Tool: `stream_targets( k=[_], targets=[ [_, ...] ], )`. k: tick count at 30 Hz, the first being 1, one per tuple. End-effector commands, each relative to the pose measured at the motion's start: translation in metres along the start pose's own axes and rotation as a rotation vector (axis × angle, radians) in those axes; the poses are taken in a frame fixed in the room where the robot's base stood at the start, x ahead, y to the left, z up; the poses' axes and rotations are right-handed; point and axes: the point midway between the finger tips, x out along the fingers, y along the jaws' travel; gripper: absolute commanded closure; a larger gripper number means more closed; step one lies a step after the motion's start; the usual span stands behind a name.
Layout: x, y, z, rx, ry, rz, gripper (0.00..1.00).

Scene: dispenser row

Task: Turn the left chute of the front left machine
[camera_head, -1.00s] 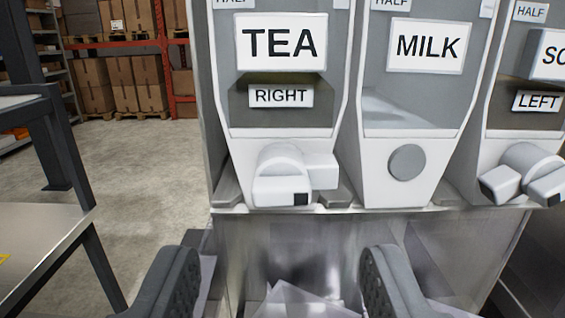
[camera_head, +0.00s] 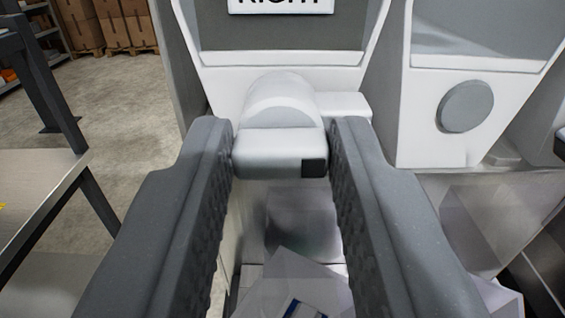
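The front left machine (camera_head: 222,95) is white, with a grey window and a partly cut-off RIGHT label (camera_head: 281,4). Its chute (camera_head: 280,150) is a white rounded spout with a black square at the lower right of its front. A white side block (camera_head: 344,105) shows behind it on the right. My gripper (camera_head: 282,145) has one dark ridged finger on each side of the spout. Both fingertips appear to touch its sides, and the gripper looks shut on it. The fingers hide parts of the machine's lower front.
The machine to the right has a round grey disc (camera_head: 465,106) on its front. Clear bins with papers (camera_head: 300,285) lie below. A metal-topped table (camera_head: 35,200) stands at left, with open floor (camera_head: 125,130) and boxes (camera_head: 100,25) behind.

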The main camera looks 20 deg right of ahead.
Motion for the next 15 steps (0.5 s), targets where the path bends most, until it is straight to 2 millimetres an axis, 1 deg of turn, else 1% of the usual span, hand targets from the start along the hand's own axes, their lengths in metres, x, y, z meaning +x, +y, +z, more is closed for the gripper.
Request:
stream_targets(
  k=[8,15],
  targets=[
    [0.0,0.0001,0.0002,0.015,0.001,0.0,0.96],
    [0.0003,0.001,0.0018,0.118,0.002,0.001,0.96]
  ],
)
